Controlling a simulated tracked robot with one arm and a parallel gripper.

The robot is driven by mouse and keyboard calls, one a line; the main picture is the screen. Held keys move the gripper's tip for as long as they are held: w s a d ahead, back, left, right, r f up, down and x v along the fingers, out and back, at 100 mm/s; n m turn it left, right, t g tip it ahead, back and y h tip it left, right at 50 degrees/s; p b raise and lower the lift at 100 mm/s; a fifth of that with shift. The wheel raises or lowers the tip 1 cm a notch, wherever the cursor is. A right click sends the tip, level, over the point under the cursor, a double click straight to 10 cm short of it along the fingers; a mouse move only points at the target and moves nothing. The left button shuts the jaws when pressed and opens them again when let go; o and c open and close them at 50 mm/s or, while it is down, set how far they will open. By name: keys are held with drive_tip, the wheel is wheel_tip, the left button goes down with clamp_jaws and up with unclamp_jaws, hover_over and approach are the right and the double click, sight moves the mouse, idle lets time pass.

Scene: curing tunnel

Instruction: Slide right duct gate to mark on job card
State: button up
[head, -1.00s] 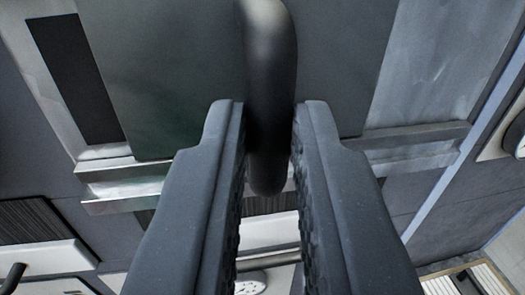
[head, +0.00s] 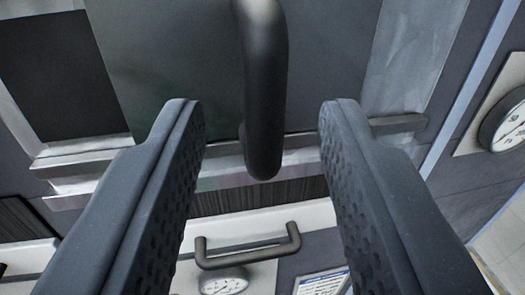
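A dark green-grey sliding gate plate (head: 170,60) fills the upper middle of the head view, with a black bar handle (head: 264,90) standing out from it. My gripper (head: 262,115) is open, its two padded fingers apart on either side of the handle, with clear gaps to both. To the left of the plate is a dark opening (head: 50,75) in a metal frame. A paper card (head: 322,283) with print shows at the bottom, partly cut off; its text is too small to read. No mark on the gate is readable.
A metal rail (head: 85,172) runs below the gate. Lower down are a second dark handle (head: 248,252) on a white panel and a round dial (head: 224,281). Another dial (head: 508,125) is at the right edge.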

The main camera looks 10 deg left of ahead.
drive_tip(key=s+d+b, duration=0.2)
drive_tip(key=s+b, duration=0.3)
drive_tip(key=s, duration=0.7)
drive_tip(key=shift+s+d, duration=0.25)
drive_tip(key=shift+s, duration=0.15)
drive_tip(key=shift+w+m+b, duration=0.1)
drive_tip(key=shift+m+b, duration=0.3)
drive_tip(key=shift+b, duration=0.35)
drive_tip(key=s+f+h+b, duration=0.1)
drive_tip(key=s+f+b, duration=0.2)
drive_tip(key=f, duration=0.6)
drive_tip(key=s+a+f+m+g+h+b, duration=0.1)
drive_tip(key=s+f+b, duration=0.2)
drive_tip(key=f, duration=0.6)
drive_tip(key=s+a+f+g+h+b, duration=0.1)
drive_tip(key=s+f+b, duration=0.2)
drive_tip(key=f, duration=0.6)
drive_tip(key=s, duration=0.2)
drive_tip(key=shift+s+f+b, duration=0.15)
drive_tip(key=shift+s+b, duration=0.15)
drive_tip(key=shift+s, duration=0.1)
